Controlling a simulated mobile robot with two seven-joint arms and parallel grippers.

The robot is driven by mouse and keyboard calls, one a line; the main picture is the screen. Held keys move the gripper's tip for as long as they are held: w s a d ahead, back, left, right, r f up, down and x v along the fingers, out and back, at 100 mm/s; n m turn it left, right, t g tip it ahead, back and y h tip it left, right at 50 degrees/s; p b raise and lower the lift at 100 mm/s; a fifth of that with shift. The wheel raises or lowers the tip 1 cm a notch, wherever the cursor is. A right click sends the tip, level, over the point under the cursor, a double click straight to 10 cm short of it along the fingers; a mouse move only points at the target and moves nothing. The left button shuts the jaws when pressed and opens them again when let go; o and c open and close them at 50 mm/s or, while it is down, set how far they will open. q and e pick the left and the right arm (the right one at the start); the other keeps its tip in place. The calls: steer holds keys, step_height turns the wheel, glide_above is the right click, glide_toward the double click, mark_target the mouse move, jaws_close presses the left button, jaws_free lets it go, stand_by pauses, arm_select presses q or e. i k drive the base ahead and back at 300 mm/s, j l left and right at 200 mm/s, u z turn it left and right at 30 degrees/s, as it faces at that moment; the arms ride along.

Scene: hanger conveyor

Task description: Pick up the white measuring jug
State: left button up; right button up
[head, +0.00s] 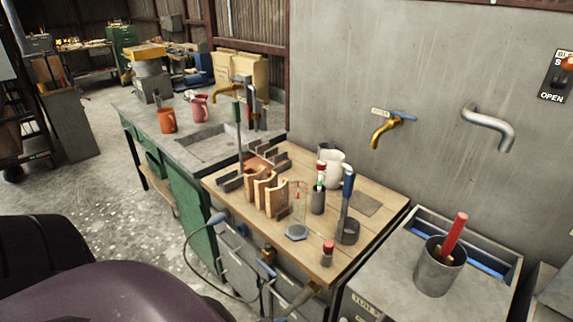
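A white jug (335,168) stands upright at the back of the wooden worktop (368,232), close to the grey wall. Its lower left side is partly hidden by a dark cylinder with a red-and-white top (318,192). A blue-handled upright tool (347,200) stands in front of it to the right. Any measuring marks on the jug are too small to see. Neither of my grippers shows in the head view.
Curved wooden blocks (268,192), a clear cylinder (297,215) and a small red-topped item (327,252) stand in front. Orange (167,121) and pink (199,108) jugs are on the left counter. A brass tap (384,130) juts from the wall. A grey pot (439,270) stands right.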

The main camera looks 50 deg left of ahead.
mark_target(332, 177)
steer(key=j+u, duration=0.1)
steer(key=u, duration=0.25)
steer(key=j+u, duration=0.1)
steer(key=u, duration=0.25)
steer(key=j+u, duration=0.1)
steer(key=u, duration=0.3)
